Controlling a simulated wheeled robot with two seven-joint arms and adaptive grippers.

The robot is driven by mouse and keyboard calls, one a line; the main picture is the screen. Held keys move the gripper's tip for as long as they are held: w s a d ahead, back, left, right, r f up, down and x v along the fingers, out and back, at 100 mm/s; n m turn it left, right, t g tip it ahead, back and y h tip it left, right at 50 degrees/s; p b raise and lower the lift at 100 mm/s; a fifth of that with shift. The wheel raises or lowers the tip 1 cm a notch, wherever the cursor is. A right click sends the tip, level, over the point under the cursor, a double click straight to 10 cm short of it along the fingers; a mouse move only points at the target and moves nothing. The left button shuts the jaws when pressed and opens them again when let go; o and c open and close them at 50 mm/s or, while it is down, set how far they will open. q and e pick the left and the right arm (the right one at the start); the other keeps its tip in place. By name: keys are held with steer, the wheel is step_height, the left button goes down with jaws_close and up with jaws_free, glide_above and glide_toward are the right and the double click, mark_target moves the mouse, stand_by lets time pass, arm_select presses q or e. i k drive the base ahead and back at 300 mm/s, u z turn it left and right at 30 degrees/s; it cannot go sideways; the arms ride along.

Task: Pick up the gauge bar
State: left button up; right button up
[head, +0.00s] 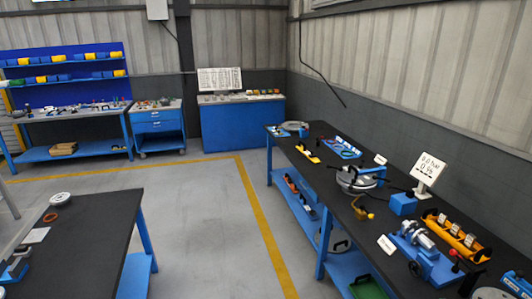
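I cannot pick out the gauge bar for certain in the head view; the small parts on the benches are too small to tell. A silvery round flanged shell (358,180) sits on the long dark bench (335,205) at the right. A blue fixture holding a metal cylinder (420,236) stands nearer on the same bench. Neither of my grippers shows in this view.
A yellow holder (457,237) and a display on a stand (428,170) are on the right bench. A second dark bench (90,245) is at the left. Clear grey floor (200,205) lies between them. A blue cabinet (243,125) stands at the back wall.

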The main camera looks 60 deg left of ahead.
mark_target(315, 161)
steer(key=u, duration=1.8)
steer(key=i, duration=1.5)
steer(key=u, duration=0.15)
steer(key=i, duration=2.8)
